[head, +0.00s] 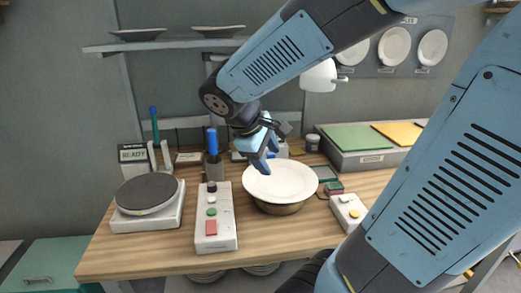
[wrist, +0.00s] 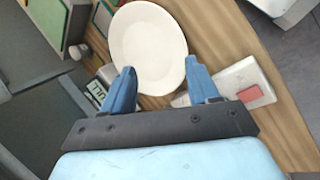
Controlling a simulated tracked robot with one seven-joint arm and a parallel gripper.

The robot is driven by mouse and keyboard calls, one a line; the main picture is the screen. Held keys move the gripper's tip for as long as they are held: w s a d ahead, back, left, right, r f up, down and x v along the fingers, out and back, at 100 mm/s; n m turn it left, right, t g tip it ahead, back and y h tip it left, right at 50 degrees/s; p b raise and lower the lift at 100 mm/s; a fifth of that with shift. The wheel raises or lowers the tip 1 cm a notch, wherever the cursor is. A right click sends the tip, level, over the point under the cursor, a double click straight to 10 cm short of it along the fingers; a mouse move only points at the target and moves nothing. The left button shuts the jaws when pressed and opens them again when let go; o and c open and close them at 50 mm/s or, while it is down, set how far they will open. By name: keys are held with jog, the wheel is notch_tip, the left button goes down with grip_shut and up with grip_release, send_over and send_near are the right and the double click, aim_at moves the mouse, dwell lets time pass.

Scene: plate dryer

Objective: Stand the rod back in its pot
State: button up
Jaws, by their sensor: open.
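A blue rod (head: 212,141) stands upright at a dark grey pot (head: 213,166) on the table, left of the white plate in the head view; its lower end is hidden in or behind the pot. I cannot tell which rod the task means. My gripper (head: 266,158) is above the back of the plate, to the right of the pot. In the wrist view my gripper (wrist: 162,78) has its two blue fingers wide apart, with nothing between them.
A white plate (head: 281,180) rests on a bowl-like base. A dark round hotplate (head: 147,193) and a white button box (head: 214,226) stand at the front left. A green-topped rack (head: 350,140) is at the back right. A shelf (head: 160,44) hangs above. Bare wood lies along the front.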

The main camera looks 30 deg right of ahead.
jog(key=s+a+r+m+t+y, duration=0.4)
jog(key=s+a+r+m+y, duration=0.1)
jog(key=s+m, duration=0.1)
jog(key=shift+s+r+m+y, duration=0.2)
jog(key=shift+r+m+y, duration=0.2)
jog(key=shift+m, duration=0.2)
dwell(0.9)
